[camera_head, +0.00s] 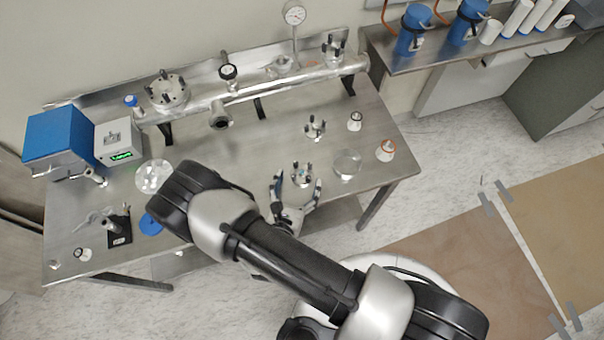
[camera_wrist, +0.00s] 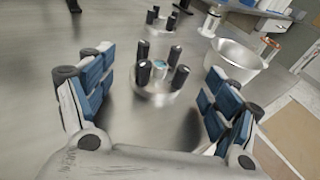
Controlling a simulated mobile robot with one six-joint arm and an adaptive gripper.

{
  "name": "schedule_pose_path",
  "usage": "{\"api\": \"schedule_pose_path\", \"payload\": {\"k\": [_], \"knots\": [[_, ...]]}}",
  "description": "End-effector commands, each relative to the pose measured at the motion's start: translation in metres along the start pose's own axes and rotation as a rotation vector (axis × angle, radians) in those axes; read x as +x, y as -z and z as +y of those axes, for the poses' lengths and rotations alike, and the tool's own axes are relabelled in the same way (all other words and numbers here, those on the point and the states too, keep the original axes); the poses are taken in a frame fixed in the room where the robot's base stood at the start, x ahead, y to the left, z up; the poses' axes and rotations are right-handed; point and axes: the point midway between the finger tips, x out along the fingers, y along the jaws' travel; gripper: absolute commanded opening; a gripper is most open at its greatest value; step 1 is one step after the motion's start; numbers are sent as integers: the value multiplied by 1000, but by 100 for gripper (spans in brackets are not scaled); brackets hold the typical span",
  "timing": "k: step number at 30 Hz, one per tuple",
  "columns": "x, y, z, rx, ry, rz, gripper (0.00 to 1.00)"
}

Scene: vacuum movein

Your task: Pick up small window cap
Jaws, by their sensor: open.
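The likely small window cap, a round metal flange (camera_head: 302,175) with several upright black pegs and a small bluish centre, stands on the steel table near its front edge. It also shows in the wrist view (camera_wrist: 158,92), upright. My gripper (camera_head: 297,184) is open, its fingers spread to either side of this cap. In the wrist view, the blue-padded fingers of my gripper (camera_wrist: 158,78) flank the cap with visible gaps on both sides. Nothing is held. A similar pegged flange (camera_head: 315,126) stands farther back, also seen at the top of the wrist view (camera_wrist: 160,22).
Two small capped fittings (camera_head: 386,150) (camera_head: 355,121) are near the right edge. A long metal tube (camera_head: 260,92) spans the back. A blue box (camera_head: 60,140) stands at left.

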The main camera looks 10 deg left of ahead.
Motion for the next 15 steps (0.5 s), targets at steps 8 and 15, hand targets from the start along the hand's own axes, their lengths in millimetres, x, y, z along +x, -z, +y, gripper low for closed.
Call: {"api": "schedule_pose_path", "payload": {"k": [8, 15], "knots": [[20, 1, 0, 0, -1, 1, 82], [19, 0, 0, 0, -1, 1, 76]]}}
